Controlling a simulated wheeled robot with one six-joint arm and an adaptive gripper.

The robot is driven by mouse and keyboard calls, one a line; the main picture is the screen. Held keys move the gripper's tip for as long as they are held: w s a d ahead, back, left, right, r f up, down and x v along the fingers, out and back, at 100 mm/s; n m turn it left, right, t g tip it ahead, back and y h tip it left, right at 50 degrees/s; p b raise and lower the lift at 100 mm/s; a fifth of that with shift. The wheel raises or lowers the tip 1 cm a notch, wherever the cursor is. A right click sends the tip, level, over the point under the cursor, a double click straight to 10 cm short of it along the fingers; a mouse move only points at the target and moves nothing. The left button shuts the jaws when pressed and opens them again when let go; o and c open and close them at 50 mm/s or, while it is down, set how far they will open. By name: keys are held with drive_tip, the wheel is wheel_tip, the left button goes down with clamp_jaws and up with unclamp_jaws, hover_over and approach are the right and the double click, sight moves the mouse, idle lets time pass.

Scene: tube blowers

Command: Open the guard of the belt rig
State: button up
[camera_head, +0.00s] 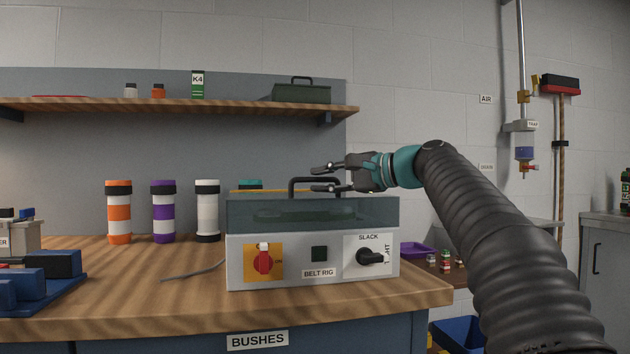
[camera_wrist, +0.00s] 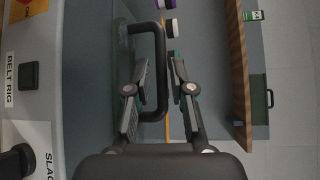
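The belt rig (camera_head: 313,255) is a pale grey box on the bench. Its tinted see-through guard (camera_head: 313,213) lies closed on top. The guard's black bar handle (camera_head: 291,187) stands up from the lid; it also shows in the wrist view (camera_wrist: 161,55). My gripper (camera_head: 318,178) reaches in from the right at handle height. In the wrist view my gripper (camera_wrist: 160,68) is open, with a finger on either side of the handle bar. There is a visible gap on the right finger's side; whether the left finger touches the bar I cannot tell.
The rig's front has a red switch (camera_head: 263,260) and a black SLACK knob (camera_head: 368,257). Orange (camera_head: 119,212), purple (camera_head: 164,212) and white (camera_head: 207,211) banded cylinders stand behind left. A wooden shelf (camera_head: 180,105) runs above. Blue blocks (camera_head: 45,265) sit at left.

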drive_tip(key=shift+x, duration=1.2)
clamp_jaws()
drive_tip(key=shift+r, duration=0.1)
